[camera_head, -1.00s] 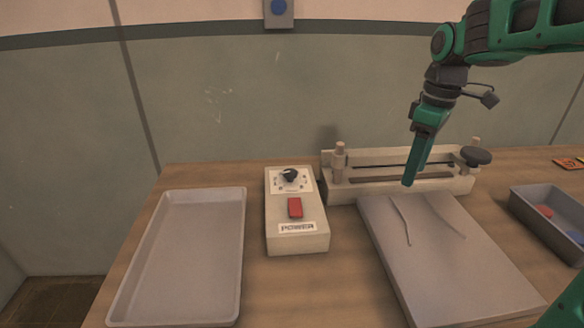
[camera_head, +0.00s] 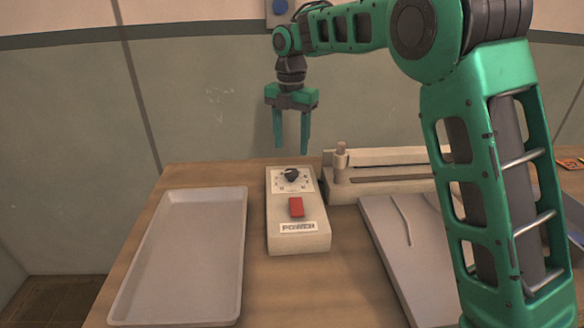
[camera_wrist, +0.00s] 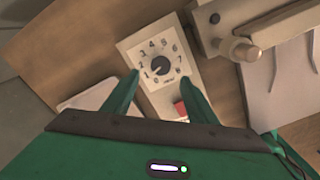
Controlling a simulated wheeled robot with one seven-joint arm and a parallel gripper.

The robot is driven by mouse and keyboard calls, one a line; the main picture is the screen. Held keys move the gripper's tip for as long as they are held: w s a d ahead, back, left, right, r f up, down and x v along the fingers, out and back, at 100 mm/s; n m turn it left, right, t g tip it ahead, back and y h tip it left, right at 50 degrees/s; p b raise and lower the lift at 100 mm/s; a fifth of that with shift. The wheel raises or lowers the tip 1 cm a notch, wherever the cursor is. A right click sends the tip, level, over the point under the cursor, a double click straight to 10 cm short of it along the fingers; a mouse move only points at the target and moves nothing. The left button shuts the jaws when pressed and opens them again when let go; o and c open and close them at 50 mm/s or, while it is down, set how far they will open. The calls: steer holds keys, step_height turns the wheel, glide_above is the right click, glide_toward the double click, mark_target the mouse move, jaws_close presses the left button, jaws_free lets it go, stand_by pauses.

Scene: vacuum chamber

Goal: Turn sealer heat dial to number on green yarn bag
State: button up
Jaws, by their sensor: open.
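The heat dial (camera_head: 291,174) is a black knob on a white numbered plate at the back of a beige control box (camera_head: 284,236). In the wrist view the dial (camera_wrist: 160,67) shows digits around it; its pointer is too small to read surely. My gripper (camera_head: 291,150) is open and empty, pointing down above the dial, with its fingers apart on either side. In the wrist view the fingers (camera_wrist: 160,85) frame the plate without touching the knob. No green yarn bag is recognisable in view.
A red power switch (camera_head: 296,207) sits in front of the dial. An empty grey tray (camera_head: 235,262) lies to the left. The sealer bar (camera_head: 385,158) stands to the right, behind a grey board (camera_head: 400,262). My arm hides part of the right side.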

mark_target(292, 171)
step_height(292, 171, down, 8)
steer(key=shift+f, duration=0.15)
steer(key=shift+c, duration=0.4)
steer(key=shift+d, duration=0.1)
steer(key=c, duration=1)
